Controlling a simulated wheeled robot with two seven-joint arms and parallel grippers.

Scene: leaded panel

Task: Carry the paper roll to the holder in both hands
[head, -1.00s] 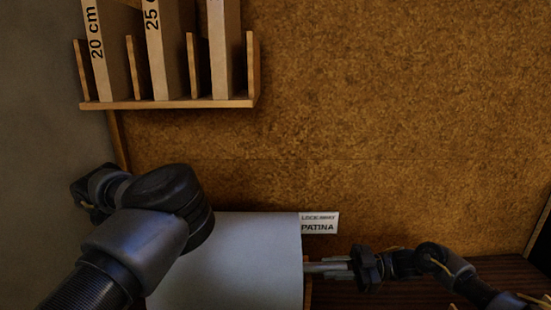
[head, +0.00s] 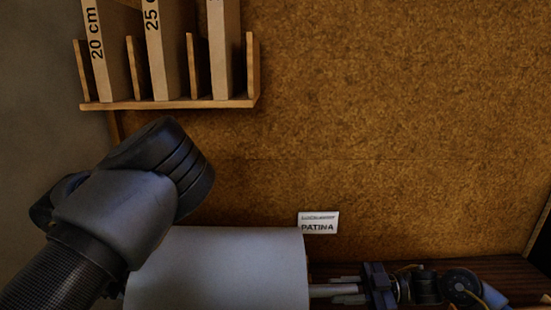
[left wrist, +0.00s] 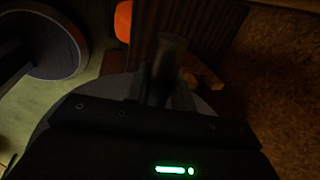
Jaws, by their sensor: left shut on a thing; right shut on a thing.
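The white paper roll (head: 225,270) lies level across the bottom of the head view, its lower part cut off by the picture edge. My right gripper (head: 335,292) is shut on the rod end that sticks out of the roll's right side. My left arm covers the roll's left end in the head view, so the left gripper is hidden there. In the dark left wrist view, my left gripper (left wrist: 168,85) is shut at the roll's end; the grip itself is hard to make out. I cannot clearly make out the holder.
A brown wall stands behind, with a label reading PATINA (head: 318,223) just above the roll's right end. A wooden rack (head: 170,104) with upright boards marked in cm hangs at upper left. A dark wooden surface (head: 515,275) shows at lower right.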

